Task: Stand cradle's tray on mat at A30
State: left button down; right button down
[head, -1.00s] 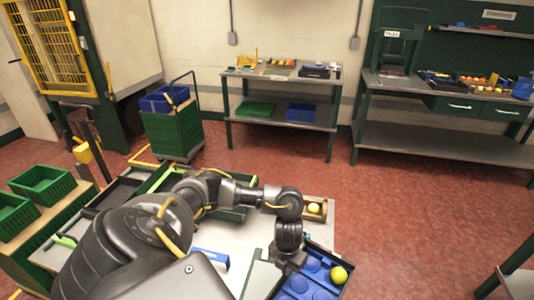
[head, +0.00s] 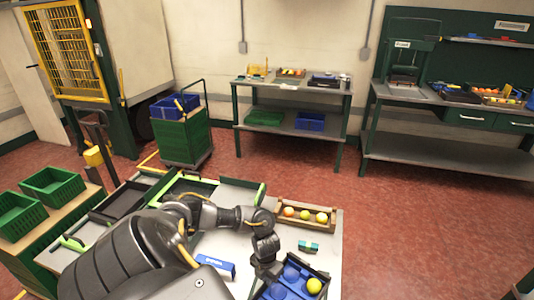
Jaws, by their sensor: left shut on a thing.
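A dark-rimmed blue tray (head: 322,272) with round hollows is at the bottom of the head view, partly cut off by the frame edge. A yellow ball (head: 314,286) sits in one hollow at its right. My left gripper (head: 268,270) is at the tray's left side, shut on its edge; the fingertips are mostly hidden. I cannot make out a cradle or a mat marked A30 with certainty. My right gripper is not in view.
Green crates (head: 52,186) stand left. A trolley (head: 185,138) and two benches stand behind, with open red floor between.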

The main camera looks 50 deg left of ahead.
pick_arm(q)
jog(key=shift+f, duration=0.6)
jog(key=shift+f, duration=0.2)
jog(key=c, duration=1.6)
grip_release()
jog(key=shift+r, duration=0.1)
